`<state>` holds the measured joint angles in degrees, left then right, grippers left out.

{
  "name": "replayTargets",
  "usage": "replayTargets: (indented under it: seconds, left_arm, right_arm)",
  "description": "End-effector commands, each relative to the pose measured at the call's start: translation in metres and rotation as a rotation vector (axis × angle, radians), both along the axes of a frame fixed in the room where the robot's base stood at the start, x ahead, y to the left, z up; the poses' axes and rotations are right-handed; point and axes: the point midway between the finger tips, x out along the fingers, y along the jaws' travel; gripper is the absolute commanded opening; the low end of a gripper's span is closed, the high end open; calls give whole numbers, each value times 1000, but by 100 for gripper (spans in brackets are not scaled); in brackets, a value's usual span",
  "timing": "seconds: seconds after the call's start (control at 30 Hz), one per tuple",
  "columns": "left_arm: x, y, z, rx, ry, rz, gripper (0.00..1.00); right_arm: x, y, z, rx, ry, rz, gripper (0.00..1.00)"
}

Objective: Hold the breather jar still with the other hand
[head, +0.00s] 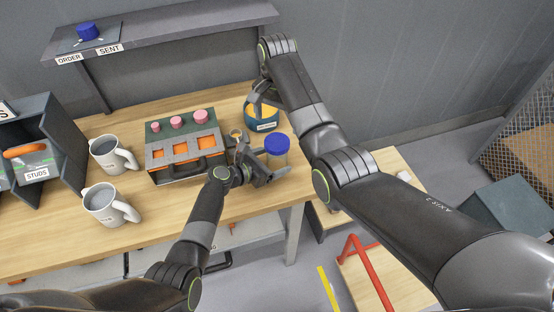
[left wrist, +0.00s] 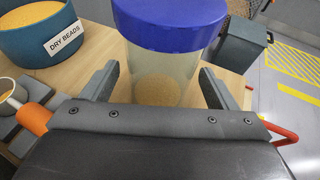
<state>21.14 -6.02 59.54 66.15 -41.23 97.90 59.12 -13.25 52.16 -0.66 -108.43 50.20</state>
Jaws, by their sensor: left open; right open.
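The breather jar (head: 277,160) is clear with a blue lid (head: 277,144) and stands upright at the table's right edge. In the left wrist view the jar (left wrist: 158,65) has tan beads at its bottom. My left gripper (head: 262,164) is open beside the jar. Its two fingers (left wrist: 158,88) stand on either side of the jar body, with gaps visible. My right gripper (head: 257,103) is open above the blue bowl labelled dry beads (head: 262,126), also seen in the left wrist view (left wrist: 40,42). The right fingertips are small and partly hidden by the bowl's surroundings.
An orange-windowed case with pink knobs (head: 187,160) stands left of my left gripper. Two grey mugs (head: 103,155) (head: 103,202) and a studs bin (head: 36,172) are farther left. A shelf (head: 165,30) hangs above. The table ends just right of the jar.

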Motion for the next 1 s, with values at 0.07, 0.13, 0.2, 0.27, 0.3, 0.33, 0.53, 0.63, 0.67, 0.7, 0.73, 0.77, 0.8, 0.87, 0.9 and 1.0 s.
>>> replayTargets:
  seconds: [0.07, 0.13, 0.2, 0.27, 0.3, 0.33, 0.53, 0.63, 0.67, 0.7, 0.73, 0.77, 0.8, 0.87, 0.9, 1.0]
  left_arm:
    - [5, -5, -2, 0, 0, 0, 81]
    - [7, -9, -4, -1, 2, 0, 81]
    - [9, -11, -5, 1, 0, 0, 81]
    - [11, -12, -6, 2, 0, 1, 81]
    - [11, -13, -6, 2, 0, 1, 81]
    - [11, -13, -6, 1, 0, 1, 81]
    - [12, -14, -7, 1, 0, 1, 81]
    - [12, -14, -7, 1, 0, 1, 81]
    - [12, -14, -7, 1, 0, 1, 80]
    - [12, -14, -7, 1, 0, 1, 74]
    - [12, -14, -7, 1, 0, 1, 70]
    - [12, -14, -7, 1, 0, 1, 66]
    - [12, -14, -7, 1, 0, 1, 61]
    - [12, -14, -7, 1, 0, 1, 53]
    - [12, -14, -7, 1, 0, 1, 48]
    - [12, -14, -7, 1, 0, 1, 35]
  right_arm:
    - [0, 0, 0, 0, 0, 0, 88]
    - [0, 0, 0, 0, 0, 0, 88]
    - [0, 0, 0, 0, 0, 0, 88]
    - [0, 0, 0, 0, 0, 0, 88]
    - [0, 0, 0, 0, 0, 0, 88]
    - [0, 0, 0, 0, 0, 0, 88]
    - [0, 0, 0, 0, 0, 0, 88]
    - [0, 0, 0, 0, 0, 0, 88]
    - [0, 0, 0, 0, 0, 0, 88]
    - [0, 0, 0, 0, 0, 0, 88]
    - [0, 0, 0, 0, 0, 0, 88]
    - [0, 0, 0, 0, 0, 0, 88]
    - [0, 0, 0, 0, 0, 0, 88]
    - [0, 0, 0, 0, 0, 0, 88]
    - [0, 0, 0, 0, 0, 0, 88]
    - [0, 0, 0, 0, 0, 0, 88]
